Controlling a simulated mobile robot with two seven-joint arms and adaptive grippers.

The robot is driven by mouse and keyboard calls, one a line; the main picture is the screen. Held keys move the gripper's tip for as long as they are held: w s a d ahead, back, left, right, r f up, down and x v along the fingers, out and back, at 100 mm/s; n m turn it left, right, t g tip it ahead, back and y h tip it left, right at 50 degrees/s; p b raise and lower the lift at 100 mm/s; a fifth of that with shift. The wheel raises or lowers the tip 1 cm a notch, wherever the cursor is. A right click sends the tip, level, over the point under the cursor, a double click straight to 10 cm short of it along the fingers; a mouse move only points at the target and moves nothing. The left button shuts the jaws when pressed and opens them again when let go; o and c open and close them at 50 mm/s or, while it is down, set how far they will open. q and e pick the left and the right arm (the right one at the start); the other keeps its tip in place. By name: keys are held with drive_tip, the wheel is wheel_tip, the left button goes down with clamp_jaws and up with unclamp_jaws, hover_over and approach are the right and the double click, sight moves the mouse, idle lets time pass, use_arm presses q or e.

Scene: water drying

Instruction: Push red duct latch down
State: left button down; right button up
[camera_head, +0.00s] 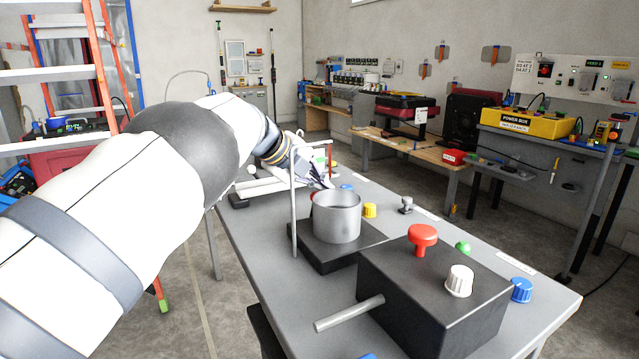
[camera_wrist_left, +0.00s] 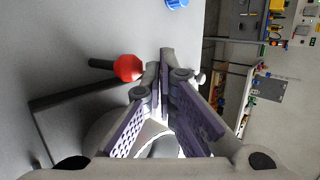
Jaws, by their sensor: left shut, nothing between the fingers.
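In the left wrist view a red ball-shaped knob (camera_wrist_left: 128,68) on a short black stem sits just left of my left gripper's fingertips (camera_wrist_left: 165,58), with a small gap visible. I take it for the red latch, but cannot be sure. In the head view my left gripper (camera_head: 322,183) is shut and empty, reaching down just behind the grey metal cylinder (camera_head: 337,218). A small red part (camera_head: 330,154) shows beside the gripper, and the cylinder and arm hide much of this area. My right gripper is not in view.
A black box (camera_head: 400,290) with a red mushroom knob (camera_head: 422,236), a white knob (camera_head: 459,280) and a grey rod (camera_head: 348,313) stands in front. A thin upright frame (camera_head: 293,205) stands left of the cylinder. Yellow (camera_head: 370,210) and blue (camera_head: 521,290) knobs are on the grey table.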

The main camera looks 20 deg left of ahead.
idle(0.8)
use_arm(q)
drive_tip(key=shift+r, duration=0.8)
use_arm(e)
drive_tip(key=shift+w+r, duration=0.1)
use_arm(q)
drive_tip(key=shift+s+r, duration=0.1)
drive_tip(key=shift+r, duration=0.2)
drive_tip(key=w+d+r+p+v, duration=0.1)
drive_tip(key=p+v, duration=0.2)
drive_tip(key=v, duration=1)
drive_tip(key=shift+r+p, duration=0.4)
drive_tip(key=shift+r, duration=0.1)
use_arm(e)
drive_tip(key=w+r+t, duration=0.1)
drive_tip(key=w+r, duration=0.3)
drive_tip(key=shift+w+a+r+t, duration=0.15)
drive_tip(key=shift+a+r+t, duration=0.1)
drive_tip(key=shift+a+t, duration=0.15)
